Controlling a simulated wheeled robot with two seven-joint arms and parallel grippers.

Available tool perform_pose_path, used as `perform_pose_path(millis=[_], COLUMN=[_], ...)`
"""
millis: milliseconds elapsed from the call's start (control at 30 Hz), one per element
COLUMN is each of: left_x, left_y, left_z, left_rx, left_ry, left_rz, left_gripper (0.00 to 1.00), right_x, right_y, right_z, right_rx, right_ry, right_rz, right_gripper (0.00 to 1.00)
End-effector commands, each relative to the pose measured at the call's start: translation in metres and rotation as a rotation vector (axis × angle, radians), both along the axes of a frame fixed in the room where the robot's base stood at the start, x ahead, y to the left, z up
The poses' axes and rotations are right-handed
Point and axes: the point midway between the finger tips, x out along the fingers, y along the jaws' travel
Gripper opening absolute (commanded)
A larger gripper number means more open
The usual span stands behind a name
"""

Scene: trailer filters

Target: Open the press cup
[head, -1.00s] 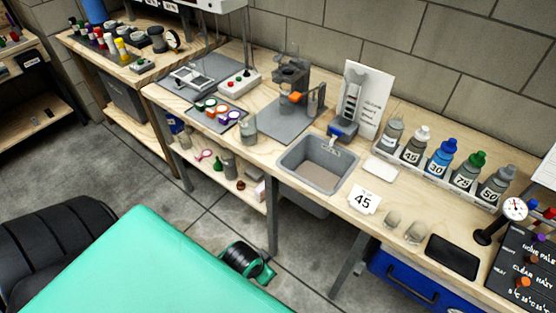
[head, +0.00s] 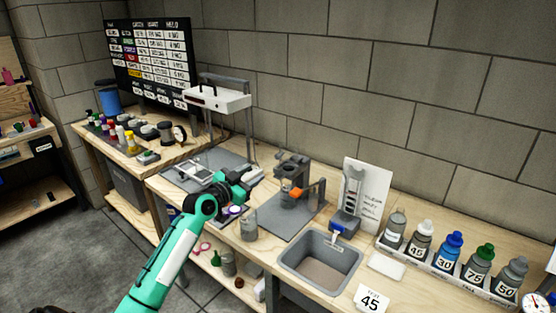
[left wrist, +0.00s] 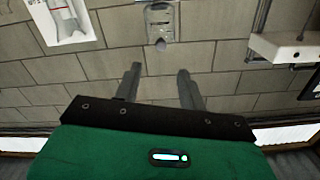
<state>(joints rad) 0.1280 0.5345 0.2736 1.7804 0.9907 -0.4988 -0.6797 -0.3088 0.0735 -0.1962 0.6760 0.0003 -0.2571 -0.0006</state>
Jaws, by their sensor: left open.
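The press (head: 291,178) is a dark grey upright device on a grey mat on the bench. An orange-tipped lever (head: 297,193) sticks out at its front right. A round cup-like part sits in its middle, but I cannot tell whether it is open or shut. In the left wrist view, a grey device that looks like the press (left wrist: 161,22) hangs at the top centre, beyond the fingertips. My left gripper (head: 243,184) is left of the press, above the bench and apart from it. Its two fingers (left wrist: 160,78) are spread and empty. My right gripper is not in view.
A grey basin (head: 320,262) is right of the press, with a bottle rack (head: 440,265) further right. A white-topped frame (head: 217,97) stands behind my left gripper. A grey jar (head: 249,224) stands near the bench's front edge. A sign (head: 367,197) leans near the wall.

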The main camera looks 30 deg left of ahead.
Motion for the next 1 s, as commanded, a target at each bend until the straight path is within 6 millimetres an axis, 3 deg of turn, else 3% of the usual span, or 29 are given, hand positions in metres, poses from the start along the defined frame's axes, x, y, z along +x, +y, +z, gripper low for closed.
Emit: perform_pose_path(millis=[167,533,800,1000], left_x=[0.012,0.071,0.113,0.132], left_y=[0.002,-0.003,-0.007,-0.008], left_z=[0.005,0.005,0.005,0.003], left_rx=[-0.004,-0.005,-0.005,-0.004], left_ry=[-0.011,-0.008,-0.008,-0.007], left_rz=[0.005,0.004,0.004,0.003], left_gripper=[0.41,0.41,0.41,0.41], right_x=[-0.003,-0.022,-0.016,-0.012], right_y=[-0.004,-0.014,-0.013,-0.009], right_z=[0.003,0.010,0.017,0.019], right_rx=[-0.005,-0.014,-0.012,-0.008], right_ry=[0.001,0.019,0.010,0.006], right_rz=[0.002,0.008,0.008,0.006], right_gripper=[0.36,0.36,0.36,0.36])
